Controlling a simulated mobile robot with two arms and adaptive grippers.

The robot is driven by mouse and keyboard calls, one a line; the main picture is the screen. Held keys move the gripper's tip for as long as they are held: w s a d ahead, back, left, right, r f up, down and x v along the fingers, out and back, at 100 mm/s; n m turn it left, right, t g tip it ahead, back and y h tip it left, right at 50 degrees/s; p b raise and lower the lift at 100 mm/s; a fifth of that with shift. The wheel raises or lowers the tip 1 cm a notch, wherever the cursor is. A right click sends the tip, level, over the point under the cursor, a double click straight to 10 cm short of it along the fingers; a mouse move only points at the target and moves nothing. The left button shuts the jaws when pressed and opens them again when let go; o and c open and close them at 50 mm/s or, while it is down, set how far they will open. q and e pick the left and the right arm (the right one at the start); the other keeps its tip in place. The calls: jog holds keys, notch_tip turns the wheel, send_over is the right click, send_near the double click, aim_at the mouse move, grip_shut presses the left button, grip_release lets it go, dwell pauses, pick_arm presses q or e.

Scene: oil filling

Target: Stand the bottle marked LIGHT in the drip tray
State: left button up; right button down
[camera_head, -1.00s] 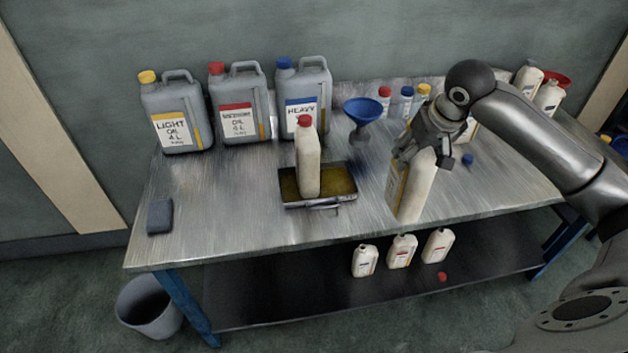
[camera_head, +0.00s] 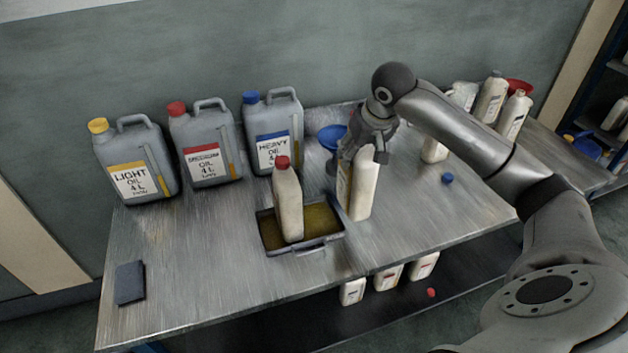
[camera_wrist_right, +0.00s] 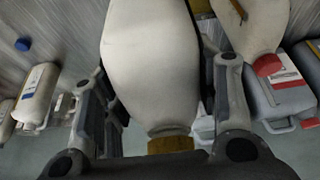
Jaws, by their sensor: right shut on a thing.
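My right gripper (camera_head: 368,150) is shut on a cream bottle (camera_head: 362,190) with a yellow-edged label, whose writing I cannot read. The bottle is nearly upright, just right of the drip tray; I cannot tell if its base touches the table. In the wrist view the bottle (camera_wrist_right: 152,60) fills the jaws (camera_wrist_right: 165,110), with a yellow cap or neck (camera_wrist_right: 170,145). The drip tray (camera_head: 324,247) is dark and shallow with a brownish inside. A red-capped cream bottle (camera_head: 288,205) stands in it; it also shows in the wrist view (camera_wrist_right: 252,22). My left gripper is not in view.
Grey jugs marked LIGHT (camera_head: 135,165), a red-labelled one (camera_head: 206,145) and HEAVY (camera_head: 273,135) stand at the back. A blue funnel (camera_head: 330,137) is behind the held bottle. A blue cap (camera_head: 447,178) and a dark block (camera_head: 130,283) lie on the table.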

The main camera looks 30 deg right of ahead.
jog(key=w+a+f+p, duration=0.4)
jog(key=w+f, duration=0.4)
jog(key=f, duration=0.3)
jog(key=shift+w+a+p, duration=0.3)
jog(key=shift+w+a, duration=0.1)
jog(key=shift+a, duration=0.25)
jog(key=c, duration=0.9)
grip_release()
jog(key=shift+f, duration=0.2)
jog(key=shift+o, duration=0.5)
jog(key=shift+s+r, duration=0.1)
jog(key=shift+s, duration=0.05)
jog(key=shift+r, duration=0.1)
jog(key=b+v, duration=0.2)
jog(key=v, duration=0.9)
jog(key=shift+s+r, duration=0.25)
jog(key=shift+r, duration=0.1)
